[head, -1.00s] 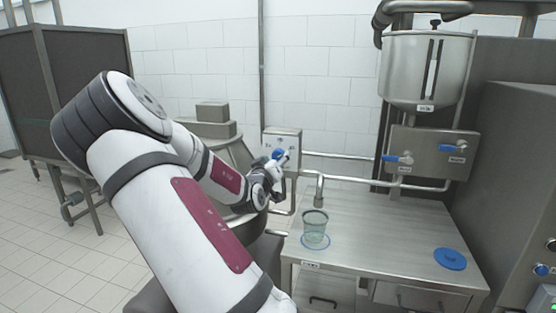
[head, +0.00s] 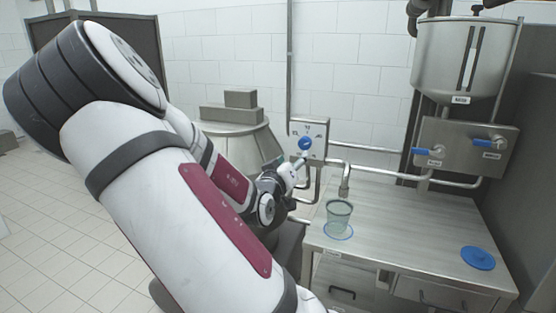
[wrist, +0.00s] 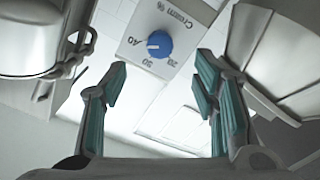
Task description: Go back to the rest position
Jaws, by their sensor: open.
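My gripper (wrist: 163,85) is open and empty in the wrist view, with teal pads on both fingers. Beyond the fingers is a blue dial (wrist: 159,44) on a pale plate marked "Cream %" with numbers around it. In the head view my white arm reaches across the left and middle, and its end is left of and below the dial box (head: 318,128). The fingers are hard to make out there. A clear greenish cup (head: 339,214) stands upright on a blue ring on the steel counter (head: 405,220), below a spout (head: 345,178).
A blue disc (head: 478,258) lies on the counter at the right. A steel hopper (head: 465,60) and a panel with blue-handled valves (head: 466,148) are above the counter. A large cone-shaped vessel (head: 240,140) stands behind my arm. Tiled floor (head: 60,225) is free at the left.

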